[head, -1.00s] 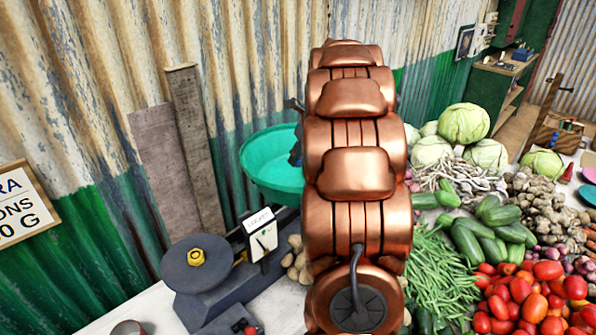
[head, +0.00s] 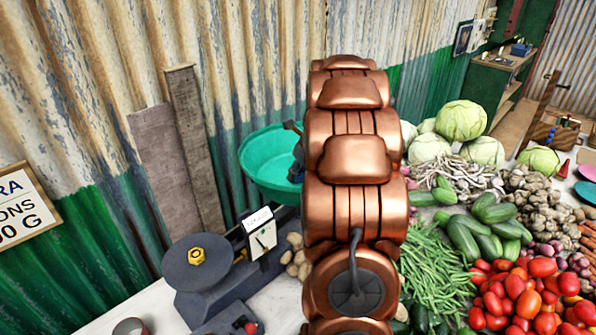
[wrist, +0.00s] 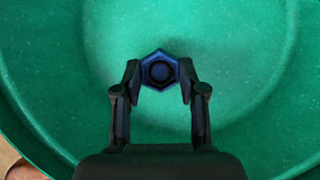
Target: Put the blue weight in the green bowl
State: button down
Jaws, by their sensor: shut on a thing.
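The blue weight (wrist: 160,72) is a hexagonal piece seen from above in the wrist view. My gripper (wrist: 159,82) is shut on it, with one finger against each side. The green bowl (wrist: 250,60) fills most of the wrist view behind the weight, so the weight is over the bowl's inside. I cannot tell if the weight touches the bowl's bottom. In the head view the green bowl (head: 262,160) sits on the scale, partly hidden by my arm. The weight is hidden there, and only a dark part of my gripper (head: 296,165) shows at the bowl's right side.
A dial (head: 261,240) stands between plate and bowl. Cucumbers (head: 470,235), tomatoes (head: 520,295) and cabbages (head: 460,122) are heaped on the right. A corrugated wall (head: 90,120) stands behind.

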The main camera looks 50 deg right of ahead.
jog(key=shift+f, duration=0.4)
jog(key=c, duration=0.7)
grip_release()
jog(key=shift+o, duration=0.2)
jog(key=shift+r, duration=0.3)
jog(key=b+v, duration=0.3)
jog(key=v, duration=0.9)
jog(key=shift+r, duration=0.3)
jog(key=shift+a, duration=0.15)
